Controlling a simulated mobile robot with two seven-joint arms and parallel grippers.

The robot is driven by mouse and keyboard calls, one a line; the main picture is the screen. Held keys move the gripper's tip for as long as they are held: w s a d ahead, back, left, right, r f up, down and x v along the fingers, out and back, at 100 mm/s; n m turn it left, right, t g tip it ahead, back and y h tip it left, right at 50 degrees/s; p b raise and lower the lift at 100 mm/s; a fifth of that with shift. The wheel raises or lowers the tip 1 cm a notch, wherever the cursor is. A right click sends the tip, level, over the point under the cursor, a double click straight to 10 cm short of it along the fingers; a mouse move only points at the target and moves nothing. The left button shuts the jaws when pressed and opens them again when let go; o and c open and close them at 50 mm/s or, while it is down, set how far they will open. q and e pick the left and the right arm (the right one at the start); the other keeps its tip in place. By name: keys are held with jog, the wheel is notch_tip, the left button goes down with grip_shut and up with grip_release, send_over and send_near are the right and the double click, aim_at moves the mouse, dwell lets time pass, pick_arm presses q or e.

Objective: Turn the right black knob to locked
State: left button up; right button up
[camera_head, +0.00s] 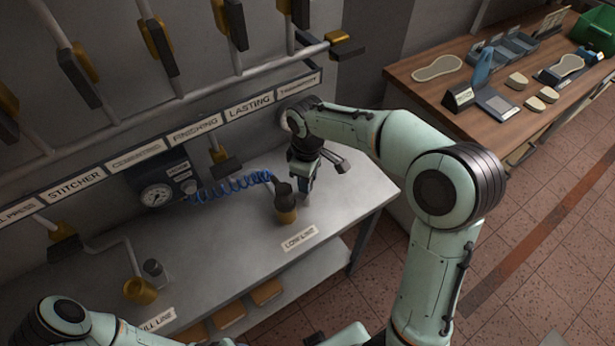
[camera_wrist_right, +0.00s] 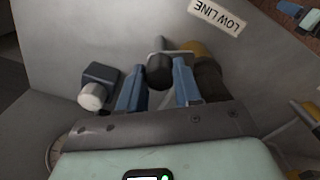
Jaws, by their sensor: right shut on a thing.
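My right gripper (camera_head: 303,178) reaches down over the grey bench, beside a black-and-brass cylinder (camera_head: 286,208). In the right wrist view, the two blue fingers of the right gripper (camera_wrist_right: 159,82) stand on either side of a black knob (camera_wrist_right: 160,71) and are shut on it. A pale bar shows behind the knob. In the head view the gripper hides the knob, and I cannot read its setting. My left arm shows at the bottom left of the head view, but its gripper is not in view.
The grey bench (camera_head: 240,235) carries a "LOW LINE" label (camera_head: 300,239), a blue coiled hose (camera_head: 230,188) and a brass cup (camera_head: 140,291). A pressure gauge (camera_head: 156,195) is at the wall. A dark block with a pale cylinder (camera_wrist_right: 92,96) lies close left of the fingers.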

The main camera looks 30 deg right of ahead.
pick_arm(q)
jog(key=shift+s+f, duration=0.1)
jog(key=shift+f, duration=0.05)
pick_arm(e)
jog(key=m, duration=0.4)
jog(key=shift+m, duration=0.4)
jog(key=o, duration=1)
jog(key=shift+o, duration=0.2)
jog(key=shift+r, duration=0.1)
pick_arm(q)
jog(key=w+r+p, duration=0.1)
jog(key=w+r, duration=0.1)
jog(key=shift+w+r+p, duration=0.15)
jog(key=shift+r+p, duration=0.15)
jog(key=shift+p, duration=0.1)
pick_arm(e)
notch_tip(320, 180, up, 13)
jog(key=shift+r, duration=0.15)
